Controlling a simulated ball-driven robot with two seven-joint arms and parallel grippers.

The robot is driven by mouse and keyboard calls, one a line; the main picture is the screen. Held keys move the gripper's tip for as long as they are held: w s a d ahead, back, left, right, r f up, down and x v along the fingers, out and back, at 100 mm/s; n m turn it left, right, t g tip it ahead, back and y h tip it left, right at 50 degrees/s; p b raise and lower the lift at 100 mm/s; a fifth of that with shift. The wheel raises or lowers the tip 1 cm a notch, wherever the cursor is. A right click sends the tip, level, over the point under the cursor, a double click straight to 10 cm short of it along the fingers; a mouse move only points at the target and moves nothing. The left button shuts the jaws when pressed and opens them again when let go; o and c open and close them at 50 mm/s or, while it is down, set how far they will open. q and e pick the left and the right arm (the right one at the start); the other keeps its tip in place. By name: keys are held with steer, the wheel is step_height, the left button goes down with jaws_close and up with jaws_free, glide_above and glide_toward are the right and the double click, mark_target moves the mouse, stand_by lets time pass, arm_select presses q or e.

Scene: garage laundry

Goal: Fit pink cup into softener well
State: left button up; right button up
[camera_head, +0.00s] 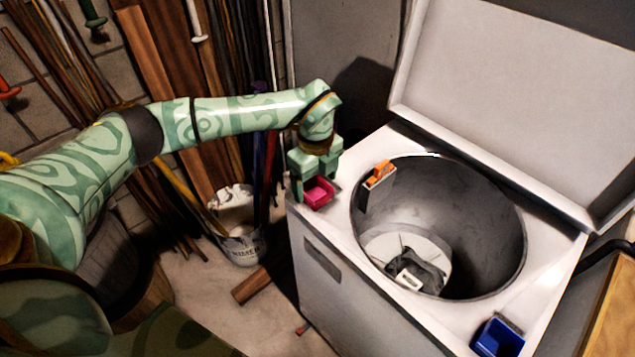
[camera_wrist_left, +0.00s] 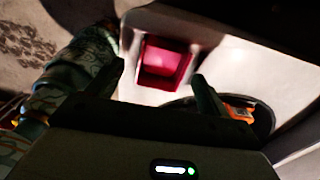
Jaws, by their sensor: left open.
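The pink cup (camera_head: 319,193) is a small square open-topped cup at the near left corner of the white washer's top (camera_head: 366,160). It also shows in the left wrist view (camera_wrist_left: 165,62), ahead of the fingertips. My left gripper (camera_head: 315,177) is open just above and beside it; in the left wrist view my left gripper (camera_wrist_left: 160,78) has one finger on each side of the cup's line, with nothing clasped. I cannot tell whether the cup sits inside the softener well, since the surface under it is hidden. My right gripper is not in view.
An orange piece (camera_head: 379,174) sits on the rim of the open drum (camera_head: 480,230). A blue cup (camera_head: 497,337) is at the washer's near right corner. The raised lid (camera_head: 510,90) stands behind. A white bucket (camera_head: 243,245) and leaning wood (camera_head: 165,60) are left of the washer.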

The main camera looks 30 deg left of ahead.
arm_select(q)
step_height(320, 180, up, 14)
steer(key=p, duration=0.2)
steer(key=shift+w+t, duration=0.15)
steer(key=shift+t, duration=0.15)
